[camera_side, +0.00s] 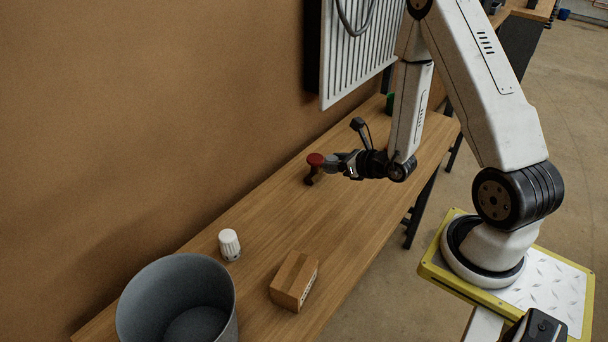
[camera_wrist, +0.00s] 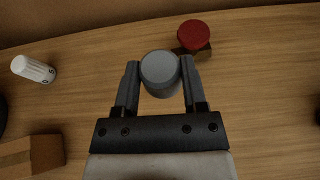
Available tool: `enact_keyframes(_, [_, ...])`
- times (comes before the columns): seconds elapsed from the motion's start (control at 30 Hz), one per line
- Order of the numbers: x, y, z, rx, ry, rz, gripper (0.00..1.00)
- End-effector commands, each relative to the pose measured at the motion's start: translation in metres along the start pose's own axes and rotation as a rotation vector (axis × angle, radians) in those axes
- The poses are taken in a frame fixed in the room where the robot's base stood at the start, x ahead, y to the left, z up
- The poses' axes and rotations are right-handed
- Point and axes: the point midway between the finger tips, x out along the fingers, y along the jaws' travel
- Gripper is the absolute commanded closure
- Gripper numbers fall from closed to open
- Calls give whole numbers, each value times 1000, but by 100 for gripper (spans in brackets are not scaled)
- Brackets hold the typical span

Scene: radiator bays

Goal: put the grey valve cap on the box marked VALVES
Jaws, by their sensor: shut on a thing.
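My gripper (camera_wrist: 160,82) is shut on the grey valve cap (camera_wrist: 160,70), a short round cap held between both fingertips in the wrist view. In the side view the grey cap (camera_side: 331,161) shows at the end of my gripper (camera_side: 341,163), above the bench. A brown cardboard box (camera_side: 294,281) lies on the near part of the bench, well away from my gripper. It also shows at the lower left of the wrist view (camera_wrist: 30,156). Dark marks on its side are too small to read, so I cannot tell if they say VALVES.
A red knob (camera_side: 315,160) on a dark valve body stands just beyond the gripper. A white thermostat head (camera_side: 229,244) stands near the wall, and a grey bin (camera_side: 178,302) at the near left. A radiator (camera_side: 357,45) hangs above. The middle of the wooden bench (camera_side: 290,225) is clear.

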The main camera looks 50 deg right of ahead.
Motion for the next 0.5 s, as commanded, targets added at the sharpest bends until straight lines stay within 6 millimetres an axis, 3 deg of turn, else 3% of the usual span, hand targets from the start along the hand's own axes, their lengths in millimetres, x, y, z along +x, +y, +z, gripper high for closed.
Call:
enact_keyframes(0.03, [1, 21, 4, -30, 0, 73, 100])
enact_keyframes(0.27, [-9, 109, 11, -161, 4, 399, 100])
enact_keyframes(0.5, [-42, 193, 9, -308, 6, 743, 100])
